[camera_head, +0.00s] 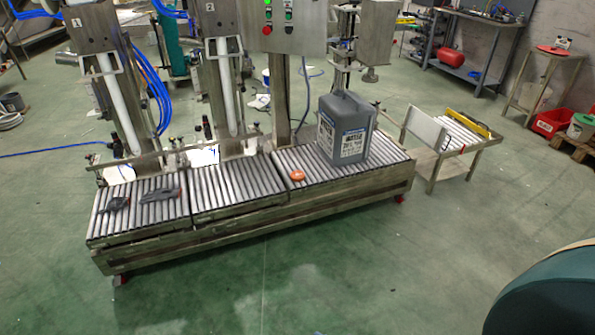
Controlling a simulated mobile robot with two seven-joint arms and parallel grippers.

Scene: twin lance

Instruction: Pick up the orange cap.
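The orange cap (297,175) is a small round disc lying on the metal rollers of the right conveyor section. It is just left of and in front of a grey jerrycan (345,128) with a white printed label, apart from it. The jerrycan stands upright on the same rollers. Neither of my grippers is in view, and nothing touches the cap from above.
The roller conveyor (237,189) spans the middle, with two dark grey items (116,203) (165,193) on its left section. Filling machines and a control panel (285,22) rise behind. Green floor in front is open. A dark teal rounded shape (548,295) fills the lower right corner.

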